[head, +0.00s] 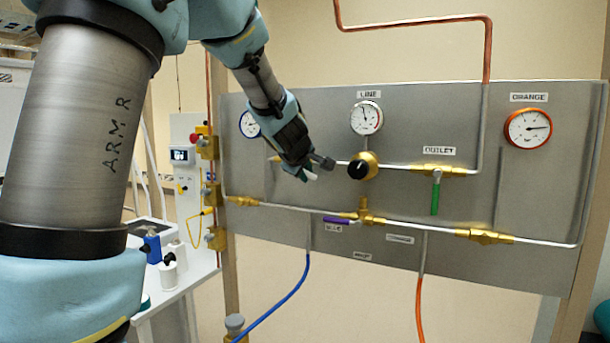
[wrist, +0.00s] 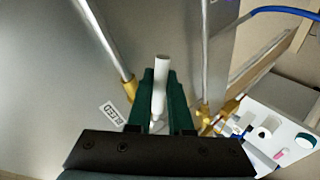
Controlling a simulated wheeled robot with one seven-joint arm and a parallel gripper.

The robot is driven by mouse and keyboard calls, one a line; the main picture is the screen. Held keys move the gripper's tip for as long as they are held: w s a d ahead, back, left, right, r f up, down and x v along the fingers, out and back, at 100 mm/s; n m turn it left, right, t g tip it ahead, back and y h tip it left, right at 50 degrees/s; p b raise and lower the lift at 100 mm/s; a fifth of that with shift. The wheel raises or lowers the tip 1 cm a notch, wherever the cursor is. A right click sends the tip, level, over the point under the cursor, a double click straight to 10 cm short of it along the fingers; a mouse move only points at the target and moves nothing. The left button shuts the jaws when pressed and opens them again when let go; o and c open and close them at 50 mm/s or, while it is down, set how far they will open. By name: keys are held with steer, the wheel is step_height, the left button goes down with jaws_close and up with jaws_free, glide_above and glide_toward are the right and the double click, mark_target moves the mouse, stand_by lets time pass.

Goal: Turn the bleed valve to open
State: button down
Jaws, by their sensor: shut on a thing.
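In the wrist view the white lever handle (wrist: 161,70) of the bleed valve stands between the two dark green fingers of my gripper (wrist: 161,88). The fingers are shut on the lever. A label reading BLEED (wrist: 111,113), upside down, is on the panel just left of them. In the head view my gripper (head: 305,172) is at the left part of the grey panel, and a little white shows at its tip. My gripper and wrist hide the valve body and its label there.
Gauges include the line gauge (head: 366,117) and orange gauge (head: 528,128). Metal pipes and brass fittings (wrist: 130,88) flank my fingers. A white bench (head: 180,285) stands lower left.

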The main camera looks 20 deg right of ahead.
stand_by(0.4)
steer(key=c, duration=0.8)
jaws_free()
steer(key=shift+c, duration=0.2)
